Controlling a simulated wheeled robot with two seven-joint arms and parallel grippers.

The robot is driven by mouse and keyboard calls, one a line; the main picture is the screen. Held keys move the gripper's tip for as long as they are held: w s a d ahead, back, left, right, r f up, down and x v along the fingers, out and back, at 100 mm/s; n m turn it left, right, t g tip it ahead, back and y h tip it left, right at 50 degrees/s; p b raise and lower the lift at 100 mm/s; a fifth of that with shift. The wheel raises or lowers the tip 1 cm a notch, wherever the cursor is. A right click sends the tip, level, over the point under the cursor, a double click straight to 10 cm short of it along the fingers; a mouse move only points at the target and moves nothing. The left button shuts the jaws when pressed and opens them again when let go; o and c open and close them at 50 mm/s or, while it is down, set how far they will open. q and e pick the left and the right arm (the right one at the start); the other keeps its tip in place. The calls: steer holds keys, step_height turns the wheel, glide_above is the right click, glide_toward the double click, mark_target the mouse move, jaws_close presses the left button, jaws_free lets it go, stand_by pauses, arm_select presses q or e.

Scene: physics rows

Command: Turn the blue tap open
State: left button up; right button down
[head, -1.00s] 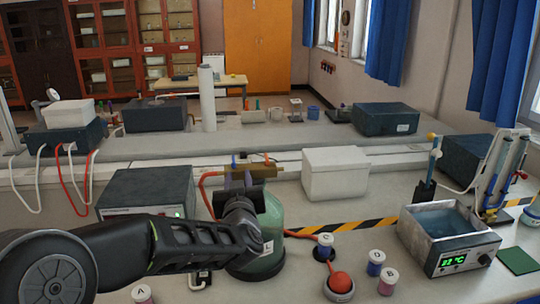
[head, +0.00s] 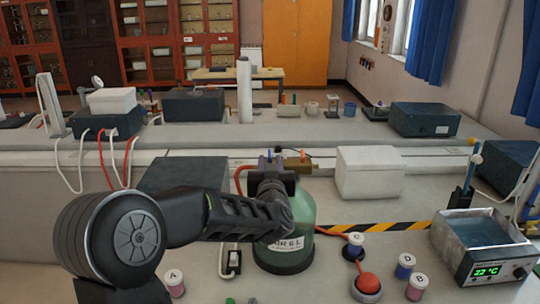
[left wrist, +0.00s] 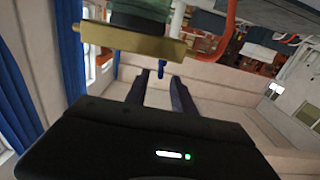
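The blue tap (head: 269,154) is a small lever on the brass block (head: 298,165) at the top of the green bottle (head: 303,210). In the left wrist view, the blue tap (left wrist: 161,70) hangs from the brass block (left wrist: 130,42). My left gripper (left wrist: 158,80) is open, its two dark fingers apart. The tap appears in the gap near the fingertips; I cannot tell whether either finger touches it. In the head view, my left gripper (head: 271,166) hides part of the block and bottle neck. My right gripper is not in view.
An orange tap (head: 302,155) is on the same block. A red hose (head: 238,178) runs beside the bottle. A white box (head: 368,174), a water bath (head: 484,250) and capped jars (head: 405,266) stand to the right. A dark box (head: 180,175) is behind my arm.

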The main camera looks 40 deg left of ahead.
mark_target(270, 157)
arm_select(q)
steer(key=shift+p+x, duration=0.3)
steer(key=shift+x, duration=1.15)
steer(key=shift+c, duration=0.5)
jaws_close()
